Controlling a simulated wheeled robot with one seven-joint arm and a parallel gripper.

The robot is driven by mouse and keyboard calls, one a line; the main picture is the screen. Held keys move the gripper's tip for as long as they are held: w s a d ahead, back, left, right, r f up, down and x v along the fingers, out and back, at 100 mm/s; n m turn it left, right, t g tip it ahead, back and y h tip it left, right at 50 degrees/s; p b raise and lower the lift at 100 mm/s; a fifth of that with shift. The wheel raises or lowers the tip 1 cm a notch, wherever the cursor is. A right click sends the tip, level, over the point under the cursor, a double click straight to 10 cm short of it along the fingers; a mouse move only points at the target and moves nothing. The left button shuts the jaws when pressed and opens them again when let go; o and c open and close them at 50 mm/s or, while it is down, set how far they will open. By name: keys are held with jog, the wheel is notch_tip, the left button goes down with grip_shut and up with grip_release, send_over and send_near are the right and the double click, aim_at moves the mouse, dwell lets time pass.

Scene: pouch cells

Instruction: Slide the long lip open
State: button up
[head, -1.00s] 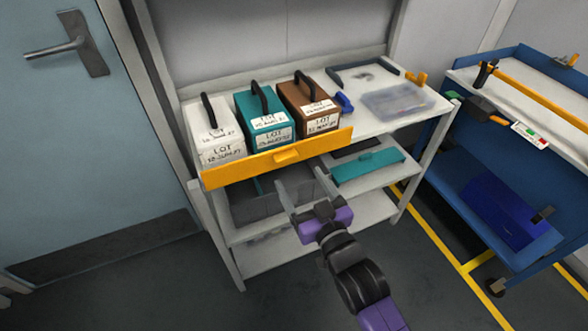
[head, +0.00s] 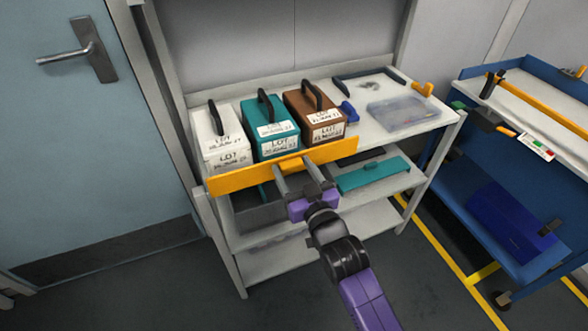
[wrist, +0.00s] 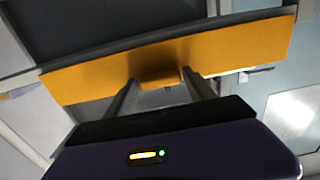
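The long lip is a yellow-orange bar (head: 232,181) along the front edge of the shelf's top, in front of the boxes. In the wrist view the lip (wrist: 90,83) runs across the picture, with a small yellow tab (wrist: 160,78) at its middle. My gripper (head: 296,172) is at the tab, its two fingers apart. In the wrist view my gripper's fingers (wrist: 158,82) reach up to either side of the tab. I cannot tell whether they touch it.
A white box (head: 224,160), a teal box (head: 266,120) and a brown box (head: 313,112) stand behind the lip. A clear bin (head: 396,113) is to their right. A teal tray (head: 373,175) lies on the shelf below. A blue cart (head: 470,150) stands at right.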

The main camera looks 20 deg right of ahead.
grip_shut()
notch_tip(320, 180, down, 6)
jog(key=b, duration=0.4)
jog(key=shift+f+b, duration=0.25)
jog(key=shift+b, duration=0.05)
jog(key=shift+o, duration=2.1)
grip_release()
jog(key=s, duration=0.8)
